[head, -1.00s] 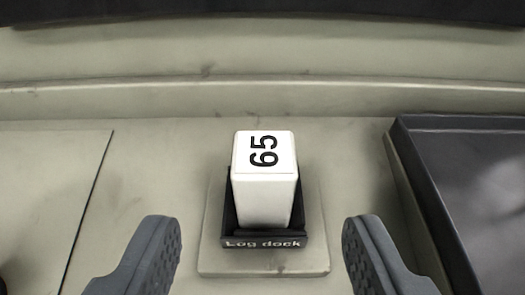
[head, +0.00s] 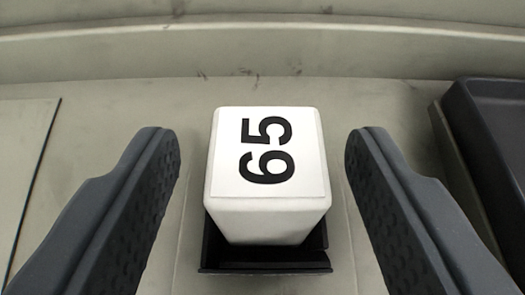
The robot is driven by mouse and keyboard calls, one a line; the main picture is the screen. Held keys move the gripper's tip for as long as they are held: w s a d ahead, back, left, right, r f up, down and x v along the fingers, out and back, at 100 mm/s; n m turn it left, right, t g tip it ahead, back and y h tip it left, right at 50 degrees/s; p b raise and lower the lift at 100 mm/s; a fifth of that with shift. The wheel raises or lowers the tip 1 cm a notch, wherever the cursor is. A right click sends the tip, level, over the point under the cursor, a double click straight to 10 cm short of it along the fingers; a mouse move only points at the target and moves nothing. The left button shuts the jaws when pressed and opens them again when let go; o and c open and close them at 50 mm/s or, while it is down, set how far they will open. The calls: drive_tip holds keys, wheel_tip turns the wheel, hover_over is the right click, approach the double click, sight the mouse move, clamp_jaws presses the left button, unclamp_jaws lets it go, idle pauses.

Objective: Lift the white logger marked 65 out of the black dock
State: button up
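The white logger (head: 266,215) is a block with a black 65 on its top face. It stands upright in the black dock (head: 265,267), whose front wall and right edge show below it. My gripper (head: 262,150) is open, with one dark ridged finger on each side of the logger. A clear gap shows between each finger and the logger, and neither touches it. The rest of the dock is hidden behind the logger.
A dark tray (head: 490,120) with a raised rim stands at the right. A raised ledge (head: 260,50) runs across the back. A panel seam (head: 35,180) shows at the left. The beige surface (head: 380,100) around the dock is otherwise clear.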

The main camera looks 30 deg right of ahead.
drive_tip(key=c, duration=1.1)
